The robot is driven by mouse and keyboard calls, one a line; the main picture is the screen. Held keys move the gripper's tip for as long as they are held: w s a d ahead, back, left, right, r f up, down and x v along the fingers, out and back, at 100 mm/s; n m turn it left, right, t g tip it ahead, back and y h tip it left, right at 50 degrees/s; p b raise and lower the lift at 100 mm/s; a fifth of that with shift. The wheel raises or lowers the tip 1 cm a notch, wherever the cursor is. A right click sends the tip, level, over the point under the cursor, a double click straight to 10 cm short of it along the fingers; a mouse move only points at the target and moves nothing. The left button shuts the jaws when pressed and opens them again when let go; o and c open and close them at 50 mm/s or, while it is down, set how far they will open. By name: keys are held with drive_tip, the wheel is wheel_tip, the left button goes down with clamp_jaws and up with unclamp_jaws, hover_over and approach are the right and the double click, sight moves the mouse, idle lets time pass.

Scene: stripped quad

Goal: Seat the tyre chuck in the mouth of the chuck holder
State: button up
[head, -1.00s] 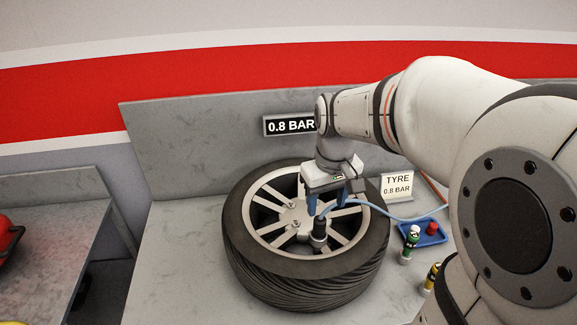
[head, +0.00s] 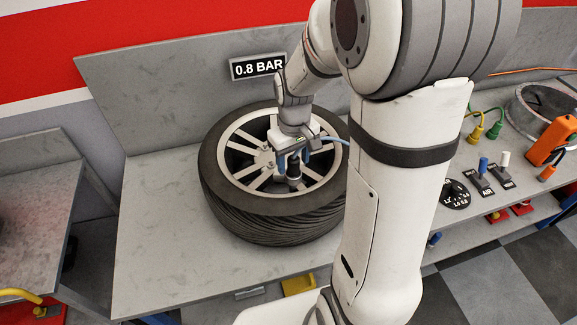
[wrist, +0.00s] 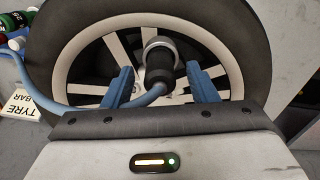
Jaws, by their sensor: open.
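The tyre chuck (head: 294,172) is a black cylinder with a pale collar, standing at the wheel's rim among the spokes. A blue hose (wrist: 152,96) runs from it; in the wrist view the chuck (wrist: 160,65) shows between my fingers. My gripper (head: 294,164) is open, its blue fingers on either side of the chuck with gaps visible in the wrist view (wrist: 160,85). The tyre (head: 270,215) lies flat on the grey bench. I cannot make out the chuck holder in these views; my arm covers part of the bench.
A 0.8 BAR display (head: 257,67) is on the back panel. A gauge dial (head: 456,194), small levers (head: 480,180) and an orange device (head: 553,142) stand at the right. My arm hides the bench just right of the tyre. The bench left of the tyre is clear.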

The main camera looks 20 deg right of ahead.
drive_tip(key=shift+c, duration=0.3)
drive_tip(key=shift+r, duration=0.1)
clamp_jaws()
